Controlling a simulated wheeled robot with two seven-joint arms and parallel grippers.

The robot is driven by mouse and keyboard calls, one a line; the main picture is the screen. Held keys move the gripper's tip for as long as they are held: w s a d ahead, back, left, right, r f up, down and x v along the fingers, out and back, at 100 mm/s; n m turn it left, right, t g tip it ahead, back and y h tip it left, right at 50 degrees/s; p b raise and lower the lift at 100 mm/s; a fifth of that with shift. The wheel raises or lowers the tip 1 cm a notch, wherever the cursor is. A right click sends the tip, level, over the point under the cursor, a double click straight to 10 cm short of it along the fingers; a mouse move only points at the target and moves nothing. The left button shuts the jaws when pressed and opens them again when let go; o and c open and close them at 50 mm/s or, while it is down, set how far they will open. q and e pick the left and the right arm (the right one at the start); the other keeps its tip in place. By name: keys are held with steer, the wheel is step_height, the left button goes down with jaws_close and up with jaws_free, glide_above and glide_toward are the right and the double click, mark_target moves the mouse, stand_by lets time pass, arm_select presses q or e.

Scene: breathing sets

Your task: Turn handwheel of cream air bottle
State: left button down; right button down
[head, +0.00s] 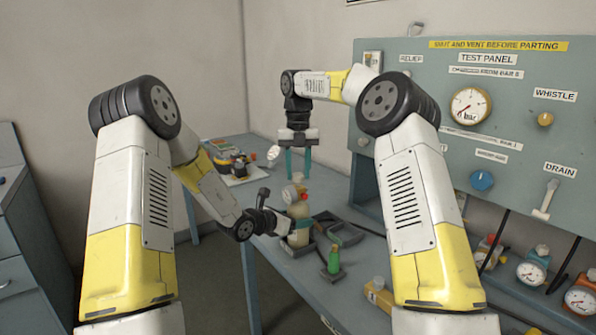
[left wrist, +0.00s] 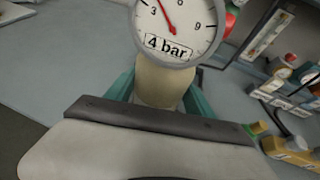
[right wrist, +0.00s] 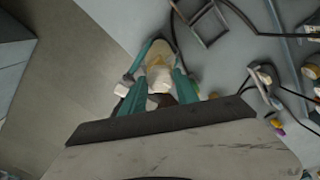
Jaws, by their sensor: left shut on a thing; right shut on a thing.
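The cream air bottle (head: 297,212) stands upright in a dark tray on the bench. My left gripper (head: 289,226) is shut on its body from the left. In the left wrist view the teal fingers flank the cream body (left wrist: 160,84), and the round gauge (left wrist: 178,24) marked "4 bar" faces the camera. My right gripper (head: 298,174) points down from above, its teal fingers at the bottle's top. In the right wrist view the fingers close on the pale handwheel (right wrist: 159,76). The handwheel is partly hidden by the fingers.
A green bottle (head: 334,260) stands just right of the dark tray (head: 318,243). The test panel (head: 450,62) rises at right with a gauge (head: 470,107) and knobs. Several small gauges stand at the lower right. A tray of coloured items (head: 228,163) lies at the back left.

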steer(key=n, duration=0.3)
steer(key=shift+f+n, duration=0.15)
steer(key=shift+n, duration=0.15)
steer(key=shift+s+a+f+n, duration=0.2)
steer(key=shift+a+f+n, duration=0.05)
steer(key=shift+n, duration=0.55)
steer(key=shift+r, duration=0.2)
steer(key=shift+w+d+r+n, duration=0.15)
steer(key=shift+r+n, duration=0.15)
steer(key=c, duration=0.9)
jaws_free()
steer(key=shift+f, duration=0.1)
steer(key=shift+f+m, duration=0.1)
steer(key=shift+m, duration=0.3)
